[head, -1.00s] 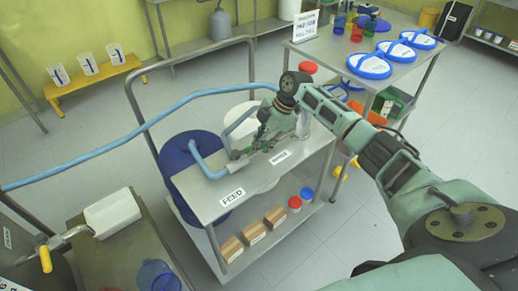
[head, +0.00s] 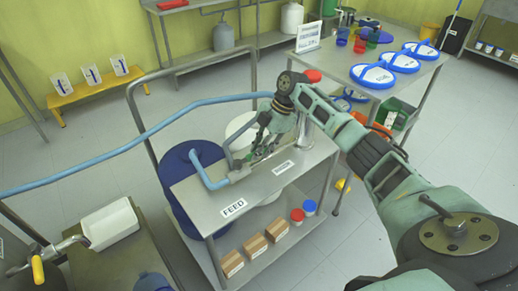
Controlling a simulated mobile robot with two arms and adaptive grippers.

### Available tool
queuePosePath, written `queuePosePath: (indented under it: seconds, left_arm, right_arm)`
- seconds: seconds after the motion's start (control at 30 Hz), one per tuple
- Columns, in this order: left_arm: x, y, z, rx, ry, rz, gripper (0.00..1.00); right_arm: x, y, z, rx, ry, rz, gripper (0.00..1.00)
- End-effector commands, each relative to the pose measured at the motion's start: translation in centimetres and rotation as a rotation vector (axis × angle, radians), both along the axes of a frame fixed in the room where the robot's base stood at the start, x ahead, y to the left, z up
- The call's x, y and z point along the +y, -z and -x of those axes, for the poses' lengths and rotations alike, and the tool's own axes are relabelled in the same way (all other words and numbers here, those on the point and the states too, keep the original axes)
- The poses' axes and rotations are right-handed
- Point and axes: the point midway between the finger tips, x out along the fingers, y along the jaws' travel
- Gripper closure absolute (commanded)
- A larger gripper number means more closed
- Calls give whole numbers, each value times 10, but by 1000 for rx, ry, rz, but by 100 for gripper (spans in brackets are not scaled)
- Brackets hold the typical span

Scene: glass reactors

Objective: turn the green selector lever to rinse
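My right gripper (head: 258,153) reaches down over the metal cart (head: 195,197), at the valve fitting (head: 238,172) where the blue hose ends. Its dark fingers overlap the fitting, and I cannot tell whether they are open or shut. The green selector lever cannot be made out clearly; it is hidden by or blends with the green and dark gripper parts. A FEED label (head: 233,207) lies on the near part of the cart top. A second label (head: 283,168), too small to read, lies to the right of the fitting. My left gripper is not in view.
The blue hose (head: 140,144) crosses from the left edge to the cart, past its upright handle frame. A blue drum (head: 180,165) stands behind the cart. Boxes (head: 254,244) and capped jars sit on its lower shelf. A table (head: 352,50) stands at the back right.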

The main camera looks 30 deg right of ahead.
Motion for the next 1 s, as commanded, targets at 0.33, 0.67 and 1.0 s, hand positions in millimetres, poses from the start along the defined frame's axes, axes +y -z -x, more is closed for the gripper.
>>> queuePosePath:
  seconds: [0.33, 0.67, 1.0]
  left_arm:
    - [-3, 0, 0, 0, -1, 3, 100]
    - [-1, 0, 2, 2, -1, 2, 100]
    - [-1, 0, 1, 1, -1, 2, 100]
  right_arm:
    - [0, 1, 0, 1, 1, 0, 62]
    - [-6, -15, 1, -1, 2, -1, 62]
    - [-34, -80, 10, -2, 2, 1, 62]
